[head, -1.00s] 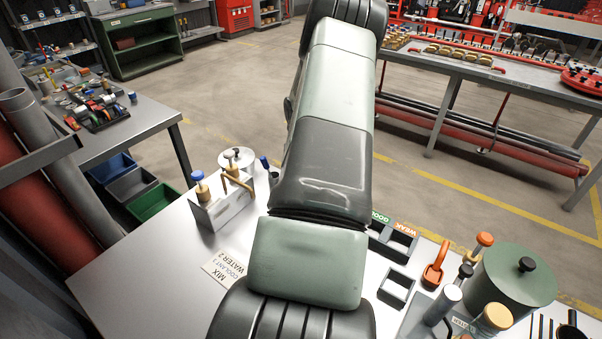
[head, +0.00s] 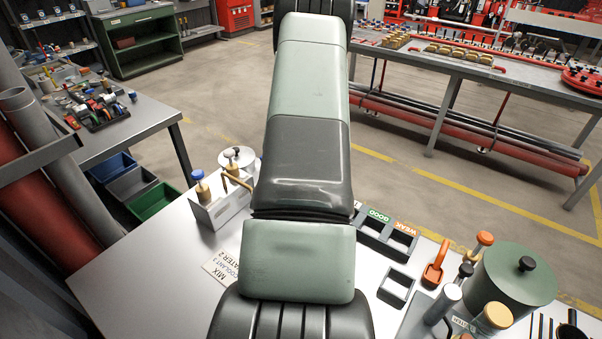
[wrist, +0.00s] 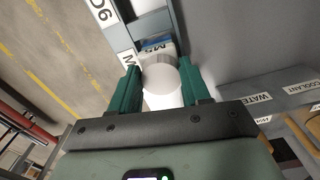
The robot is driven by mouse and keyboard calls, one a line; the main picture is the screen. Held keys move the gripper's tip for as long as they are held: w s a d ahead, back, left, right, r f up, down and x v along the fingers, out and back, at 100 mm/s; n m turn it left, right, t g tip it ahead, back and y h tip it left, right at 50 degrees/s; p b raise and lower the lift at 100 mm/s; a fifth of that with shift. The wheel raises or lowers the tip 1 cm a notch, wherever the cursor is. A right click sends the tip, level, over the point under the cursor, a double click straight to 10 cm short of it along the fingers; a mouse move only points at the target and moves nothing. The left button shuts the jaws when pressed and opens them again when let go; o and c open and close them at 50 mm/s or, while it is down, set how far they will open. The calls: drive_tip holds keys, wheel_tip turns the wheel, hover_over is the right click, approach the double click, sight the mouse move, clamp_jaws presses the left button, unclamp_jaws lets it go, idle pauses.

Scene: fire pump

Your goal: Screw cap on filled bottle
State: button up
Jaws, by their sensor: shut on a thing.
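My gripper (wrist: 160,80) shows in the wrist view with its two green fingers closed on a white cylinder (wrist: 163,88) with a round flat end. I cannot tell whether this is the cap or a bottle with its cap. A grey holder (wrist: 155,24) with white labels lies just beyond the fingertips, with a blue part (wrist: 157,43) beside the white piece. In the head view my arm hides the gripper and what it holds.
A grey box with pump tops (head: 217,207) stands on the left of the bench. The front left bench is bare.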

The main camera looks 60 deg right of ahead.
drive_tip(key=shift+m, duration=1.1)
drive_tip(key=o, duration=1)
drive_tip(key=shift+o, duration=0.5)
drive_tip(key=o, duration=0.4)
drive_tip(key=shift+c, duration=0.2)
drive_tip(key=shift+r, duration=0.2)
drive_tip(key=shift+r, duration=1.3)
